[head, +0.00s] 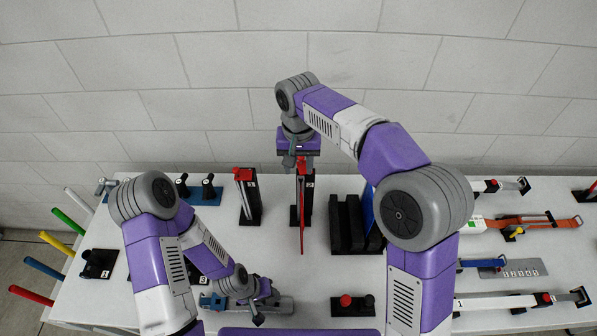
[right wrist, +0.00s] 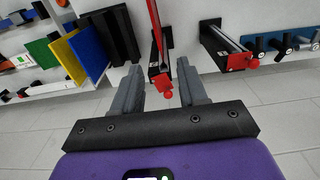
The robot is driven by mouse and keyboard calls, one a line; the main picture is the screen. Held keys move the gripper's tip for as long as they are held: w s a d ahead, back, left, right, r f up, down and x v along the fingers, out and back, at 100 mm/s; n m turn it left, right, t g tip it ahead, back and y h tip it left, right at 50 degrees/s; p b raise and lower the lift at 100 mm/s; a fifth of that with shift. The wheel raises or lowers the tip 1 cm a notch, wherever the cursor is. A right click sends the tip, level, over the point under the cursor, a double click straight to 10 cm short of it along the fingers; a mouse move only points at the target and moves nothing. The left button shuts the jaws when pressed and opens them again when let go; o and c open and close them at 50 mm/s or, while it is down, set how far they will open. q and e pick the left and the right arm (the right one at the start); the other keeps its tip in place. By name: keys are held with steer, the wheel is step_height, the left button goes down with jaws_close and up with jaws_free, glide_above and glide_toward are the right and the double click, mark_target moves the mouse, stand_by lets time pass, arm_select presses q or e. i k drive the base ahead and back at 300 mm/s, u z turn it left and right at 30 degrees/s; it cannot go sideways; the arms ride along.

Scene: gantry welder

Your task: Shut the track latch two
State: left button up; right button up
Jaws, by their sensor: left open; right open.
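A latch-like unit (head: 294,215) with a black upright base, a long red bar and a red top stands at the back middle of the table. My right gripper (head: 289,159) is over this unit's top, pointing down. It also shows in the right wrist view (right wrist: 159,78). My left gripper (head: 259,305) is low over the front of the table, beside a blue-and-grey fixture (head: 213,300).
A similar red-topped black unit (head: 249,200) stands to the left. A black slotted rack (head: 346,225) with coloured plates stands close on the right. A black block with red and black knobs (head: 352,305) lies in front. Rails and straps (head: 535,223) fill the right side.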

mark_target(301, 164)
steer(key=k, duration=1)
